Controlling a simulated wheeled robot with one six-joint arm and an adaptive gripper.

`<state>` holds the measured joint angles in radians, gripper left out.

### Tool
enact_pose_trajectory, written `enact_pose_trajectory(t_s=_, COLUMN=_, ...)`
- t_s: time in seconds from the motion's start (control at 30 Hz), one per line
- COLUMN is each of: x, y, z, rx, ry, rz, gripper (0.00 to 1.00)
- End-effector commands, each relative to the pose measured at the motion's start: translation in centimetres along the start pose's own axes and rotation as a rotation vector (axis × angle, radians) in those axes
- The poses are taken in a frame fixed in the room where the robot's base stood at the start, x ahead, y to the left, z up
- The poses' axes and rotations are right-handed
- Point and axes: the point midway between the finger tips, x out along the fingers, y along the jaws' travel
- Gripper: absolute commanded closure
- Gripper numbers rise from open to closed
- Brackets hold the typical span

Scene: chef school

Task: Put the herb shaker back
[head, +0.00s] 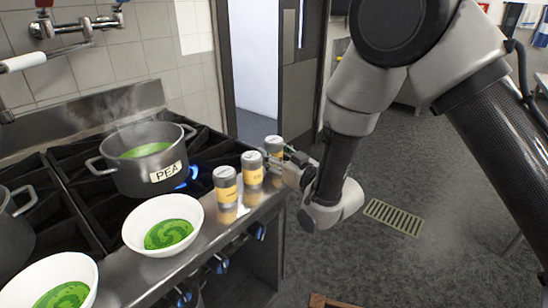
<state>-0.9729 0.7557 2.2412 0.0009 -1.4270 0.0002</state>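Three shakers with grey lids and yellow labels stand in a row at the stove's front ledge in the head view: a near one (226,186), a middle one (252,169) and a far one (274,146). The label writing is too small to read, so I cannot tell which holds herbs. My gripper (284,160) reaches in from the right at the far shaker, its fingers close against or around it. The middle shaker and the gripper partly hide the far shaker's lower part. I cannot tell whether the fingers are closed on it.
A steaming pot marked PEA (148,160) sits on a burner with blue flame (188,178). Two white bowls of green soup stand on the front ledge (212,238), one nearer the shakers (133,232), one at lower left (88,272). Open floor (400,265) lies right.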

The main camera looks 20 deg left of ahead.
Motion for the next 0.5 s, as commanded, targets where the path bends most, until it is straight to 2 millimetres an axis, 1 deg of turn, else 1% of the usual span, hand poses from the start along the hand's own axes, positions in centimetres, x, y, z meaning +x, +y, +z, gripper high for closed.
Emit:
enact_pose_trajectory(t_s=0.07, x=0.02, y=0.01, z=0.51, rx=0.000, ry=0.001, rz=0.000, gripper=0.83)
enact_pose_trajectory(t_s=0.4, x=0.00, y=0.01, z=0.79, rx=0.000, ry=0.001, rz=0.000, gripper=0.83)
enact_pose_trajectory(t_s=0.43, x=-0.01, y=0.02, z=0.86, rx=0.000, ry=0.001, rz=0.000, gripper=0.52)
enact_pose_trajectory(t_s=0.5, x=-0.01, y=0.02, z=0.81, rx=0.000, ry=0.001, rz=0.000, gripper=0.40)
